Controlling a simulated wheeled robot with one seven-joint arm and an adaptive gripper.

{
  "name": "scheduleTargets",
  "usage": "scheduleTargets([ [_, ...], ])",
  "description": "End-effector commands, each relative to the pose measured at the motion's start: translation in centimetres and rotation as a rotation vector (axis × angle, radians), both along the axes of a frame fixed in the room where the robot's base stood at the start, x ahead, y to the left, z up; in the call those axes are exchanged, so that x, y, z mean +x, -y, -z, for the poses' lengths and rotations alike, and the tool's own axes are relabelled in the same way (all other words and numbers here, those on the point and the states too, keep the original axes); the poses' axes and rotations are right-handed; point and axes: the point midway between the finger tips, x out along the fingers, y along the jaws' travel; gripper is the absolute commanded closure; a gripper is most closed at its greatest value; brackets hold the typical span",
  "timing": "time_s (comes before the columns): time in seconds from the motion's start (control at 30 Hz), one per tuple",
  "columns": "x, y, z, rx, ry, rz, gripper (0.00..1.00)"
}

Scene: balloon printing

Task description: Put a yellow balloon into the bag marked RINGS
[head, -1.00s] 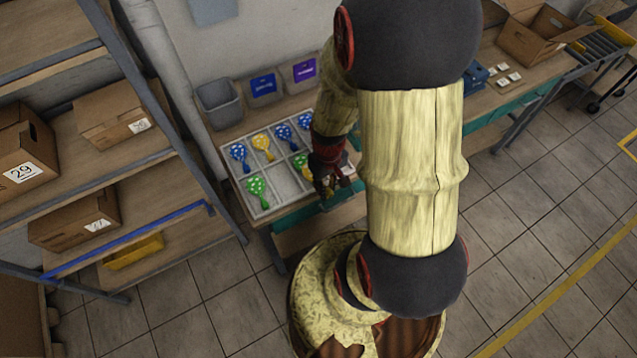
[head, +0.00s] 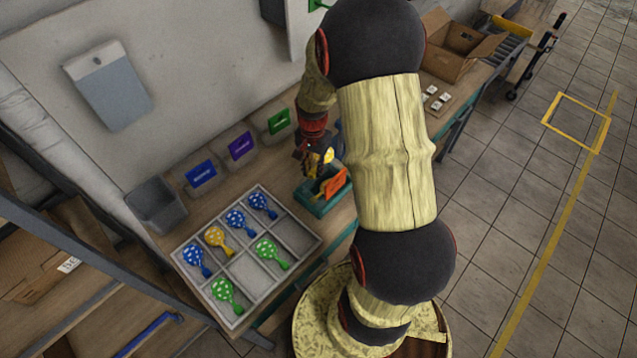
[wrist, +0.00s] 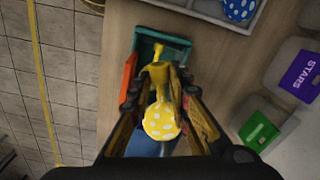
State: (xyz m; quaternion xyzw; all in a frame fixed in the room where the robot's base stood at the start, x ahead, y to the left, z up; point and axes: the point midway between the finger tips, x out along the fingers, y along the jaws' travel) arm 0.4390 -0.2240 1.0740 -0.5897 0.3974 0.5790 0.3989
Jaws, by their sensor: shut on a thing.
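My gripper (wrist: 161,82) is shut on a yellow balloon (wrist: 163,121) with white dots, held above the table; the balloon also shows in the head view (head: 329,156), partly hidden by my gripper (head: 317,158). Grey bags stand along the wall with a blue label (head: 200,173), a purple label (head: 241,147) and a green label (head: 279,121). The purple label reads STARS in the wrist view (wrist: 302,75). I cannot read RINGS on any label. Another yellow balloon (head: 216,238) lies in the divided tray (head: 246,272).
The divided tray also holds blue and green balloons. A teal tray (head: 314,206) with an orange item (head: 333,184) sits beneath my gripper. An empty grey bin (head: 156,205) stands at the left. A cardboard box (head: 455,45) is at the far right.

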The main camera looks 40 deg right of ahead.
Motion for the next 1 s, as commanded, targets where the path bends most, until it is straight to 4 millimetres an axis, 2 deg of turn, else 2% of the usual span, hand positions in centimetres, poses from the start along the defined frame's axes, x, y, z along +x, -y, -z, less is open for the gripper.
scheduleTargets([
  [0.2, 0.0, 0.0, -0.4, 0.009, -0.011, 0.237, 0.90],
  [0.47, -0.1, 0.0, -0.1, 0.011, -0.014, 0.312, 0.90],
  [0.67, -0.1, -0.1, 1.2, 0.011, -0.016, 0.310, 0.90],
  [1.0, -0.1, -0.1, 4.8, 0.010, -0.015, 0.308, 0.90],
])
